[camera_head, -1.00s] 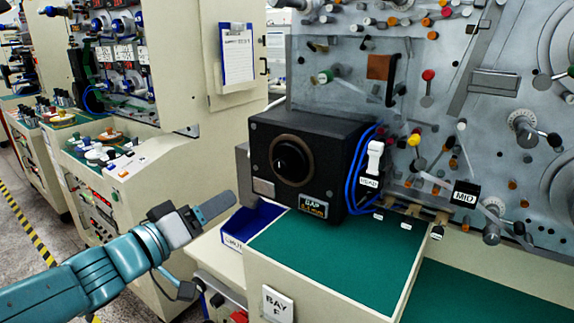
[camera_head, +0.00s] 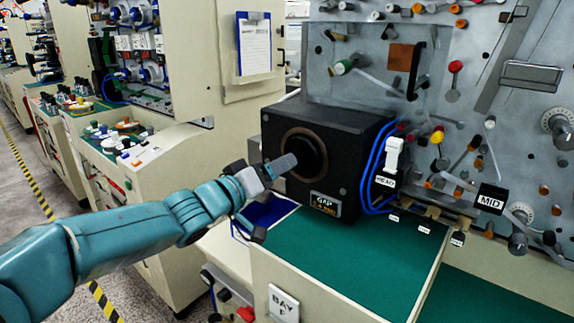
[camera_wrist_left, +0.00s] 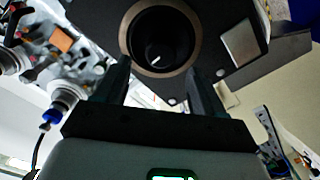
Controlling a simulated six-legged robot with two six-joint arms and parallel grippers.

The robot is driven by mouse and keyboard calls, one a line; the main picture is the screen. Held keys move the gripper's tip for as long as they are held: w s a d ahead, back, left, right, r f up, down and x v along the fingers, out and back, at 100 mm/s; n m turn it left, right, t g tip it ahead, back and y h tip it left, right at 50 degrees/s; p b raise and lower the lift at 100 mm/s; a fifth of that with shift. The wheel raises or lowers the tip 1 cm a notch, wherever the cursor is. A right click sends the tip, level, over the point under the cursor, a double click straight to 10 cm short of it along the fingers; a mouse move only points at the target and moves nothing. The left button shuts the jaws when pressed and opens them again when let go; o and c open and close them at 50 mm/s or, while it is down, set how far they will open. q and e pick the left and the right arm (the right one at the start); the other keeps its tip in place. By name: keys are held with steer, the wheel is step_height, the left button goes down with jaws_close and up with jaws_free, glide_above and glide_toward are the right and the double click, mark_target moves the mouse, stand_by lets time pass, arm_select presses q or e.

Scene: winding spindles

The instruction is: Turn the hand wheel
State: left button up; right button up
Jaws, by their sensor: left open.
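The hand wheel (camera_head: 308,152) is a round black knob in a brown ring on the front of a black box (camera_head: 347,175) labelled GAP. It also shows in the left wrist view (camera_wrist_left: 160,42), with a short white mark on its face. My left gripper (camera_head: 290,163) is in front of the knob, and in the head view its tip overlaps the knob's lower left edge. In the left wrist view its two fingers (camera_wrist_left: 158,82) are apart, pointing at the knob's lower sides, with nothing between them. I cannot tell whether they touch it. My right gripper is not in view.
A green worktop (camera_head: 340,255) lies below the box. A blue bin (camera_head: 268,212) sits beside it, partly behind my left arm. Blue cables (camera_head: 373,165) hang at the box's right side. A grey panel (camera_head: 500,110) with several knobs stands to the right.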

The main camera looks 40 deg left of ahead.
mark_target(298, 159)
arm_select(q)
steer(key=w, duration=0.4)
steer(key=shift+w+d, duration=0.1)
steer(key=shift+d, duration=0.1)
steer(key=shift+w+f, duration=0.1)
steer(key=c, duration=1.1)
steer(key=shift+o, duration=0.2)
steer(key=shift+m, duration=0.3)
steer(key=m+b, duration=0.2)
steer(key=m, duration=0.8)
steer(key=m+b, duration=0.2)
steer(key=m, duration=0.8)
steer(key=shift+d+f+b, duration=0.1)
steer(key=shift+d+b, duration=0.1)
steer(key=shift+b, duration=0.2)
